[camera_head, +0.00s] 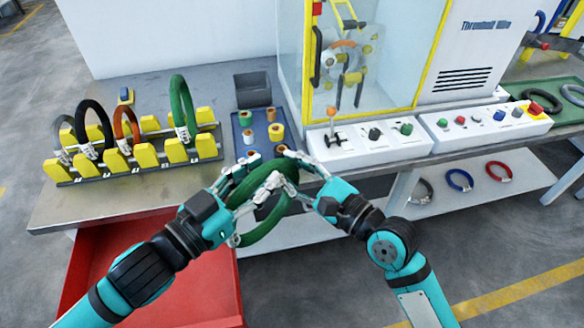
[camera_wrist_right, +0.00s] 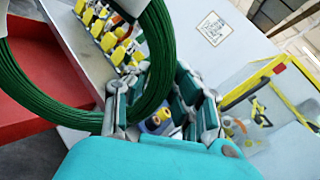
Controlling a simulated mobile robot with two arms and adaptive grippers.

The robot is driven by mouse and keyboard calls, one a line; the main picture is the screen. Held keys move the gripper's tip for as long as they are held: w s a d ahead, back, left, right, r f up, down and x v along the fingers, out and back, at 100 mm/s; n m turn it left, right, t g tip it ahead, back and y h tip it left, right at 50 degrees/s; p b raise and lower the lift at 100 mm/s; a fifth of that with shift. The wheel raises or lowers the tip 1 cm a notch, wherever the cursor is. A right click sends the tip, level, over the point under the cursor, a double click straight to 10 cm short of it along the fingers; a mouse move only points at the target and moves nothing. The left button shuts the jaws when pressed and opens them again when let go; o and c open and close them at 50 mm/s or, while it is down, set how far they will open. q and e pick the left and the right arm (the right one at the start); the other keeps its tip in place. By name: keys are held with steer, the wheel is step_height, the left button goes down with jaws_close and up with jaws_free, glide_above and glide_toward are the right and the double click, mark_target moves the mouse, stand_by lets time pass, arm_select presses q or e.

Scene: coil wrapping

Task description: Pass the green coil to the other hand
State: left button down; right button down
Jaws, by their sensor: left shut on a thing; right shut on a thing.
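A green coil (camera_head: 262,223) hangs between my two grippers in front of the table's front edge. My left gripper (camera_head: 240,187) is shut on its left side. My right gripper (camera_head: 285,172) is shut on its upper right side. The coil also shows large in the right wrist view (camera_wrist_right: 158,75), passing between the right gripper's fingers (camera_wrist_right: 150,105). The fingers cover parts of the coil. Another green coil (camera_head: 181,105) stands upright in the yellow-post rack at the left.
The rack (camera_head: 65,174) also holds grey, black and orange coils. A blue tray (camera_head: 239,140) with small spools lies behind my grippers. A machine with a yellow-framed door (camera_head: 365,110) stands behind. A red drawer (camera_head: 110,250) is open below left. Several coils lie on the lower shelf (camera_head: 480,195).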

arm_select(q)
steer(key=c, duration=1)
jaws_free()
